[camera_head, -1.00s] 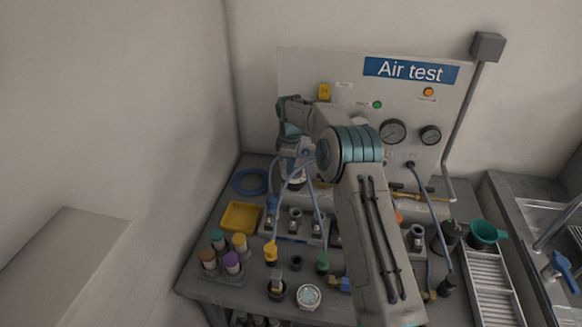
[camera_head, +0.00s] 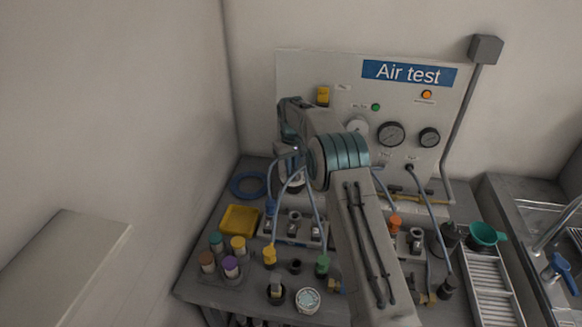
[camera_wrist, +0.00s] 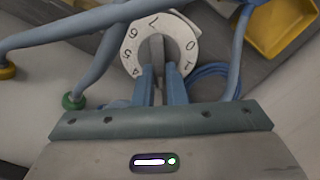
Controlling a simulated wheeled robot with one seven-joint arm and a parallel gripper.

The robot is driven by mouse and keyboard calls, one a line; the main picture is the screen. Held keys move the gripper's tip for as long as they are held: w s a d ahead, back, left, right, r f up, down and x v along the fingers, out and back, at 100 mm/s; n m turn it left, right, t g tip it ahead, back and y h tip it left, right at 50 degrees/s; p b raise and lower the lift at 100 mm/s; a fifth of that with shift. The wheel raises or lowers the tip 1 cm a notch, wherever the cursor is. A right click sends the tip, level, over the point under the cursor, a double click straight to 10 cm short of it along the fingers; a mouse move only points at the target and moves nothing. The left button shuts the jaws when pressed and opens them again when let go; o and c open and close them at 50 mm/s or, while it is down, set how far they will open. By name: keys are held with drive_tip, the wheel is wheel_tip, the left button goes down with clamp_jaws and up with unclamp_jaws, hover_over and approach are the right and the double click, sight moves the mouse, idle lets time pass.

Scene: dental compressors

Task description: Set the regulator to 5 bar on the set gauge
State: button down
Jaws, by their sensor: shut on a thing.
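In the wrist view, my gripper (camera_wrist: 160,84) has its two blue fingers closed on the grey bar of the regulator knob (camera_wrist: 157,48). A white ring dial (camera_wrist: 187,38) surrounds the knob, with numerals such as 0, 1, 4, 5, 6 and 7 visible. The fingers cover the lower part of the ring. In the head view, my arm hides most of the grip. On the Air test panel are two dark-rimmed gauges, a larger one (camera_head: 391,134) and a smaller one (camera_head: 429,137). A pale round face (camera_head: 357,124) shows partly behind my arm. No needle is readable, and I cannot tell which is the set gauge.
Blue hoses (camera_wrist: 85,25) run close beside the dial. A yellow tray (camera_head: 224,219), several capped bottles (camera_head: 231,266) and a green funnel (camera_head: 485,234) stand on the bench. A pale wall is at left and a sink at right.

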drive_tip(key=m, duration=0.6)
drive_tip(key=shift+w+d+r, duration=0.15)
drive_tip(key=shift+d, duration=0.2)
drive_tip(key=m, duration=0.5)
drive_tip(key=shift+d+m, duration=0.3)
drive_tip(key=shift+m, duration=0.1)
drive_tip(key=m, duration=0.3)
drive_tip(key=shift+s+d+m, duration=0.15)
drive_tip(key=shift+s+m, duration=0.1)
drive_tip(key=shift+m, duration=0.05)
drive_tip(key=shift+s+d+m, duration=0.1)
drive_tip(key=shift+s+m, duration=0.1)
drive_tip(key=shift+m, duration=1.7)
drive_tip(key=c, duration=1.5)
unclamp_jaws()
drive_tip(key=shift+d, duration=0.1)
